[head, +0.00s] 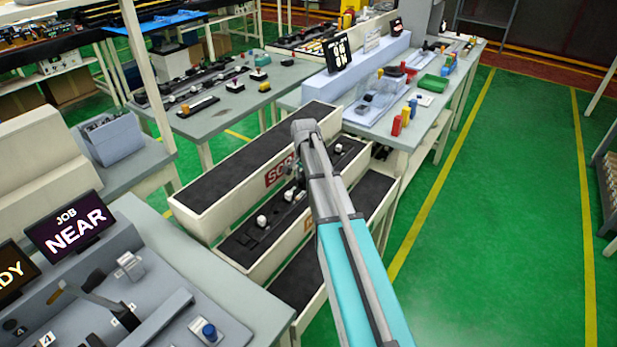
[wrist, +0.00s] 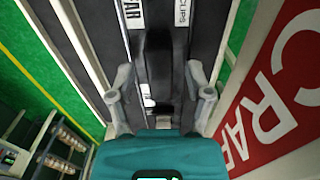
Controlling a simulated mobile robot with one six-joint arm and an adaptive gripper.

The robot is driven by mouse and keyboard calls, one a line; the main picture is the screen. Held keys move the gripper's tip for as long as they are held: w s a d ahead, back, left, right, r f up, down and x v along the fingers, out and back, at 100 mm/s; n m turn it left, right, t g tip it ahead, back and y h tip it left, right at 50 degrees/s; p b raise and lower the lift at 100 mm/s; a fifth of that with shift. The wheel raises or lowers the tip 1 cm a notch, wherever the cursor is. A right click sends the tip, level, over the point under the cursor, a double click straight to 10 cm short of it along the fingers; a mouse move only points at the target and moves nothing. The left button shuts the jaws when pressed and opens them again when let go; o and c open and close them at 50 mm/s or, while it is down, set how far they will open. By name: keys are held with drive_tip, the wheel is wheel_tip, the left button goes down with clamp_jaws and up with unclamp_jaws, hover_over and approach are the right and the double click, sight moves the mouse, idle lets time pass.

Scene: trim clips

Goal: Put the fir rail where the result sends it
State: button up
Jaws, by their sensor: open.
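My gripper (wrist: 160,97) is open, its two fingers apart in the wrist view. A dark, narrow part (wrist: 158,55) with pale pieces shows between and beyond the fingers. I cannot tell whether it is the fir rail or whether the fingers touch it. In the head view my arm reaches over the middle long bin (head: 232,253), and its end hides part of that bin. Dark rails with white knobs (head: 262,222) lie in it. A screen (head: 70,227) at the left reads "JOB NEAR".
A long bin (head: 215,187) with a red "SCRAP" sign stands behind the middle one, and another dark-bottomed bin (head: 297,280) stands in front. Worktables with parts stand left and behind. A fixture bench (head: 240,290) is at lower left. Green floor (head: 500,220) is clear at right.

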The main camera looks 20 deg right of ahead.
wheel_tip(320, 180, up, 12)
drive_tip(key=p, duration=1.1)
drive_tip(key=shift+p, duration=0.3)
drive_tip(key=shift+f, duration=0.1)
idle(0.3)
drive_tip(key=s+a+n, duration=0.5)
drive_tip(key=s+a, duration=0.2)
drive_tip(key=s, duration=0.4)
drive_tip(key=s+a+n, duration=0.6)
drive_tip(key=s+a, duration=0.1)
drive_tip(key=s, duration=0.5)
drive_tip(key=shift+a, duration=0.15)
drive_tip(key=shift+c, duration=0.6)
